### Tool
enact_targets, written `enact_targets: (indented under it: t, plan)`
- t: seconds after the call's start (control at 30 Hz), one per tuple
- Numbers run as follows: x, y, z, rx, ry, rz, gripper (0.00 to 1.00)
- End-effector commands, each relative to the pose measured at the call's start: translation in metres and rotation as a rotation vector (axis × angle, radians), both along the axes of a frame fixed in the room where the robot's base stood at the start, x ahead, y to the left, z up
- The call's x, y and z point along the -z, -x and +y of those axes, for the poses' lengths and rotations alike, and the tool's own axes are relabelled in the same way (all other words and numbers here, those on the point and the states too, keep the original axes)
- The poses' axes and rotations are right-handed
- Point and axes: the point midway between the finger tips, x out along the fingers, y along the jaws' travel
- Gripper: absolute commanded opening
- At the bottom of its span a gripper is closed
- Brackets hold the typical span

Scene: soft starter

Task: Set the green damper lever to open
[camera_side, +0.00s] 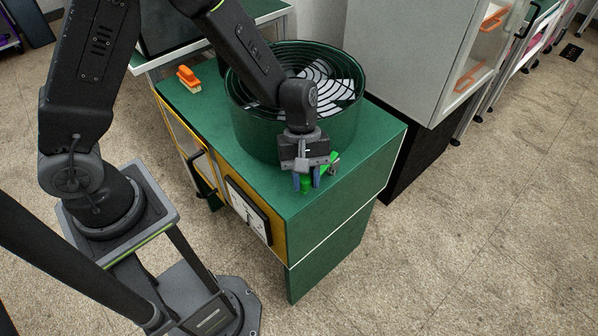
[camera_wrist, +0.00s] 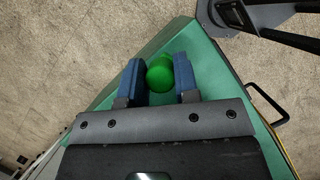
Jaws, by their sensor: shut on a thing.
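The green damper lever (camera_side: 332,158) is on the green cabinet top, in front of the round green fan housing (camera_side: 262,128). Its bright green round end (camera_wrist: 160,74) sits between the blue fingers of my gripper (camera_wrist: 160,82) in the wrist view. In the side view my gripper (camera_side: 306,182) points down at the cabinet's front corner, shut on the lever. Part of the lever is hidden behind my gripper, and its markings cannot be made out.
An orange brush (camera_side: 188,80) lies at the back left of the top. A grey cabinet (camera_side: 410,60) stands behind.

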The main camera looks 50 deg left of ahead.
Motion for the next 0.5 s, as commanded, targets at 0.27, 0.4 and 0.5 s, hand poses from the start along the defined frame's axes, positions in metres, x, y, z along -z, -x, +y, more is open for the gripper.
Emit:
enact_targets:
  t: [0.27, 0.4, 0.5]
  plan:
    - [-0.0006, -0.0008, -0.0016, -0.007, 0.002, -0.001, 0.31]
    - [-0.0004, -0.0007, -0.0014, -0.006, 0.001, 0.0, 0.44]
    - [-0.0004, -0.0006, -0.0012, -0.006, 0.001, 0.0, 0.54]
